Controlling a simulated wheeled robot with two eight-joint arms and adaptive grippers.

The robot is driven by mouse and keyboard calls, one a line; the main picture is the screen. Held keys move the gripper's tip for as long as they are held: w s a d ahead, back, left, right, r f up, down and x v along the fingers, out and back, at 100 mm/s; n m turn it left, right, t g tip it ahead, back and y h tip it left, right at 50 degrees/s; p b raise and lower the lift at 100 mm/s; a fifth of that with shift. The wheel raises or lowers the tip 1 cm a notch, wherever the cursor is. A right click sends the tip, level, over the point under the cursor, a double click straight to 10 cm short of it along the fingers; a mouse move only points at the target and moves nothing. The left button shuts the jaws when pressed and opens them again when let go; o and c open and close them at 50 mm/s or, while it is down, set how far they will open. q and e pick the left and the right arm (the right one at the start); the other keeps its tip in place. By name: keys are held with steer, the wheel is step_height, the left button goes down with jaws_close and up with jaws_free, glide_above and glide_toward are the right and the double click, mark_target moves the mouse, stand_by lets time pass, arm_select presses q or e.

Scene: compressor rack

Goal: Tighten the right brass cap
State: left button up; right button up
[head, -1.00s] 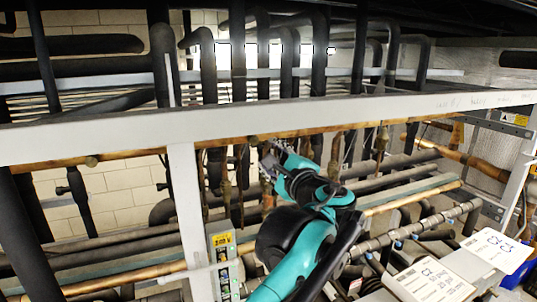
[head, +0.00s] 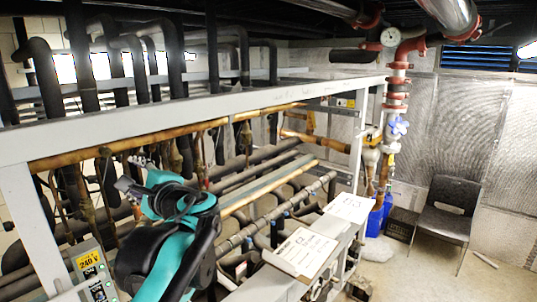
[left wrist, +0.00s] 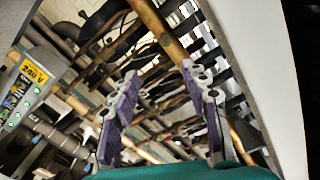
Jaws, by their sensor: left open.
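My left gripper (head: 132,173) is open and empty behind the grey frame beam in the head view, below the copper pipe (head: 130,145). In the left wrist view its two purple-padded fingers stand apart, with the gap between them (left wrist: 157,85) empty. The copper pipe (left wrist: 162,28) passes behind the right finger there. Brass valves (head: 177,160) hang below the pipe in the head view. My right gripper is not in view.
A grey beam (head: 200,107) crosses in front of the pipes. A control box with a yellow 240 V label (head: 88,261) is at lower left. White sheets (head: 303,250) lie on a ledge.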

arm_select(q)
steer(key=s+f+n+g+h, duration=0.2)
steer(key=s+f+n+h, duration=0.25)
steer(key=f, duration=0.75)
steer(key=s+f+n+g+h, duration=0.25)
steer(key=s+f, duration=0.35)
steer(key=f, duration=0.7)
steer(key=s+d+f+n+h, duration=0.3)
steer(key=s+d+f, duration=0.2)
steer(key=f, duration=0.2)
steer(key=s+d+f+n+h, duration=0.35)
steer(key=d+f, duration=0.25)
steer(key=f, duration=0.2)
step_height(320, 180, down, 34)
steer(key=b, duration=3.4)
steer(key=shift+a+r, duration=0.2)
steer(key=shift+r, duration=0.05)
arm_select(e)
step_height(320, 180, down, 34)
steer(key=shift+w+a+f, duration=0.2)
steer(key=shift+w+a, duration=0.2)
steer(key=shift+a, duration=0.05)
arm_select(q)
steer(key=shift+m, duration=0.25)
